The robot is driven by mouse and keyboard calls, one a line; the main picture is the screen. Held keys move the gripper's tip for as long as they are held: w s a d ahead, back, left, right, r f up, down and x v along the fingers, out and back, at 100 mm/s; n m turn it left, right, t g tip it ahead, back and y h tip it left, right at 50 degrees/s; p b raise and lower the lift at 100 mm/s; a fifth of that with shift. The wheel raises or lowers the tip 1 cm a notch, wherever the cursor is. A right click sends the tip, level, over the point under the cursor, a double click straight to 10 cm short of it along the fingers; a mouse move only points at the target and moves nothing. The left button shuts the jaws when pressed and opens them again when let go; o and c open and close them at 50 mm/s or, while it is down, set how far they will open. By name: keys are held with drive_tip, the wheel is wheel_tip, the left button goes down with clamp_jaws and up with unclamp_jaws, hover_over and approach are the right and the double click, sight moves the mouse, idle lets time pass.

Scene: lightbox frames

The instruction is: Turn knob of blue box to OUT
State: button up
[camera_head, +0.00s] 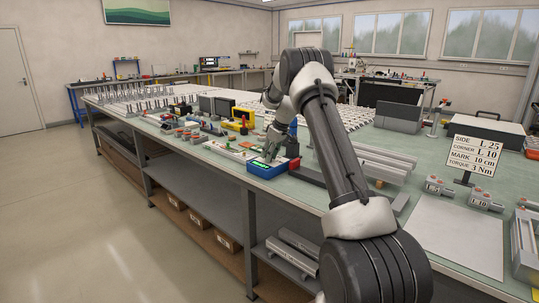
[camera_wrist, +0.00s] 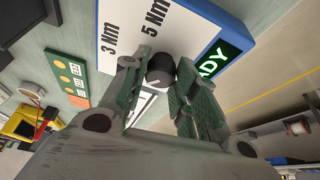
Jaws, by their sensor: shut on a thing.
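The blue box (camera_head: 260,170) stands near the front edge of the workbench in the head view. In the wrist view its white top face with blue edge (camera_wrist: 100,58) shows the labels "3 Nm" and "5 Nm" and a green display (camera_wrist: 220,58) reading "ADY", partly covered. The dark round knob (camera_wrist: 160,66) sits between my fingertips. My gripper (camera_wrist: 158,72) is shut on the knob; in the head view my gripper (camera_head: 270,153) comes down onto the box from above. No OUT label can be read; my fingers cover part of the face. The knob's pointing direction is unclear.
A green board with orange spots (camera_wrist: 68,72) lies beside the box. A yellow-black device (camera_head: 243,117) stands behind it on the bench. Metal profiles (camera_head: 385,165) and a sign (camera_head: 474,146) are to the right. The bench's front edge is close.

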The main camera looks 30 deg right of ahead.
drive_tip(key=o, duration=1)
drive_tip(key=v, duration=1.2)
drive_tip(key=shift+d, duration=0.1)
